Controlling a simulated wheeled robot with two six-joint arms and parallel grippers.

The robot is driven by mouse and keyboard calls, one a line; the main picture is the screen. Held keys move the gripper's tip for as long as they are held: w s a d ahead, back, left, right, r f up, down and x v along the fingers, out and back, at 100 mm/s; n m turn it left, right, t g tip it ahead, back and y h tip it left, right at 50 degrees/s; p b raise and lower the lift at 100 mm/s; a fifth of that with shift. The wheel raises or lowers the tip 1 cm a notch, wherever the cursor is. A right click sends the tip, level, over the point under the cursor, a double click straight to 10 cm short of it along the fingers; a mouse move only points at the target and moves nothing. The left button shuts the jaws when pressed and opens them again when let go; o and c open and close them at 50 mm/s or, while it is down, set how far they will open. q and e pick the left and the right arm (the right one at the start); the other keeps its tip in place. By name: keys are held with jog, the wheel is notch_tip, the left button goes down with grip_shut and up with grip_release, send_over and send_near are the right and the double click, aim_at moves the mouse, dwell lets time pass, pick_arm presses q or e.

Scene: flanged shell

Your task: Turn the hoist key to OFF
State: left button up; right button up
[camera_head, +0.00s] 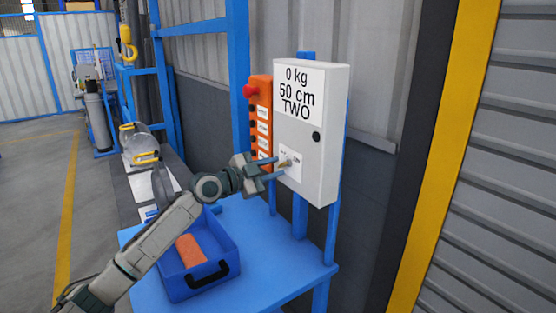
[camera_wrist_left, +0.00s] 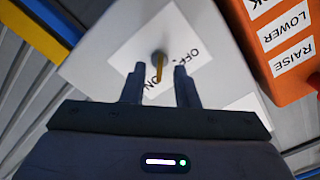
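The hoist key (camera_head: 285,163) is a small brass-coloured key on the front of the white control box (camera_head: 325,165). In the left wrist view the key (camera_wrist_left: 159,62) sits on a white label marked OFF and ON, and its yellow bar lies towards the ON word. My left gripper (camera_head: 275,167) is in front of the key. Its two fingers (camera_wrist_left: 158,76) are apart, one on each side of the key, with visible gaps. The fingertips do not appear to touch the key. My right gripper is in neither view.
An orange pendant (camera_head: 261,120) with a red knob hangs left of the box; its RAISE and LOWER labels show in the left wrist view. A blue tray (camera_head: 220,280) with an orange block (camera_head: 190,251) sits on the blue table (camera_head: 270,250) below. A metal shell (camera_head: 140,145) stands farther back.

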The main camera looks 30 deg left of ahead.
pick_arm(q)
jog(key=shift+p+x, duration=0.35)
jog(key=shift+x, duration=0.55)
jog(key=shift+d, duration=0.1)
grip_shut()
